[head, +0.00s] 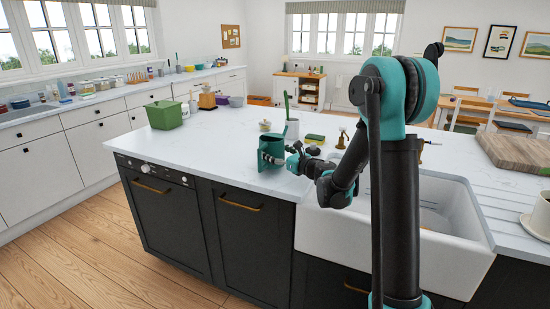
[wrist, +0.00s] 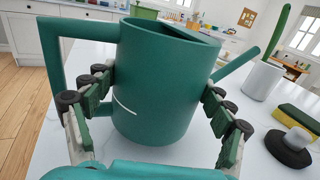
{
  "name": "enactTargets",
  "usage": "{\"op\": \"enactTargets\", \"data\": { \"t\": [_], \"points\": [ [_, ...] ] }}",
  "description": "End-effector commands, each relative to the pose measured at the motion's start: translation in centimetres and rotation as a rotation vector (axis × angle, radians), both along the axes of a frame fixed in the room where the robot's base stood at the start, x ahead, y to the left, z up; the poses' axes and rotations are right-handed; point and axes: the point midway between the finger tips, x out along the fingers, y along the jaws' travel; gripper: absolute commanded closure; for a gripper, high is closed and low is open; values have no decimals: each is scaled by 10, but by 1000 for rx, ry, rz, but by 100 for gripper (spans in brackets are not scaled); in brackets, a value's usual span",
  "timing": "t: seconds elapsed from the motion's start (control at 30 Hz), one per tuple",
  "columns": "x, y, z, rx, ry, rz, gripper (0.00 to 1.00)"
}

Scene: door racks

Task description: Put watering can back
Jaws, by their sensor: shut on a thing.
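The watering can (wrist: 155,80) is dark green and cylindrical, with a square handle on the left and a thin spout on the right in the wrist view. It is upright over the white island worktop. In the head view the watering can (head: 271,149) is near the worktop's front edge, left of the sink. My gripper (wrist: 160,105) has its two fingers on either side of the can's body, shut on it. In the head view my gripper (head: 292,160) reaches the can from the right. I cannot tell whether the can's base touches the worktop.
A white pot with a green cactus-like brush (head: 292,127) stands behind the can. A sponge (head: 315,139) and a dark round scrubber (wrist: 290,150) are to the right. A green box (head: 164,115) stands at the far left. The white sink (head: 400,225) is at right. Worktop left of the can is clear.

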Motion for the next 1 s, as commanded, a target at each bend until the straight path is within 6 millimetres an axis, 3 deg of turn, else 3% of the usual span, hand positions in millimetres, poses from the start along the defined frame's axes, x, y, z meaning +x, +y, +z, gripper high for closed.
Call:
{"op": "enactTargets", "data": {
  "t": [0.2,0.6,0.63,0.77,1.0],
  "points": [
    [0,0,-20,1,1,0,74],
    [0,0,-24,0,0,0,74],
    [0,0,-23,0,0,0,14],
    [0,0,-23,0,0,0,0],
    [0,0,-23,0,0,0,0]
  ]
}}
